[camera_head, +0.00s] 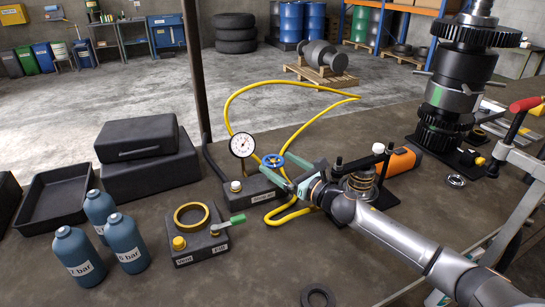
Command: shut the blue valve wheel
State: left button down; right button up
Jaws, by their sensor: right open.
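The blue valve wheel (274,160) sits on a dark block (250,192) on the workbench, beside a round white pressure gauge (243,145). My right gripper (274,166) reaches in from the lower right. Its two greenish fingers are spread apart, with their tips close to the wheel, one on its far right side and one on its near left side. I cannot tell whether they touch the rim. The wheel's near side is partly hidden. My left gripper is not in view.
A yellow hose (232,99) loops behind the gauge. A block with a brass ring (191,216) and a green lever (228,223) stands front left. A gear assembly (455,90) stands right.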

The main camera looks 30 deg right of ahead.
aim_at(273, 159)
jog(key=shift+x, duration=1.7)
jog(key=c, duration=1.2)
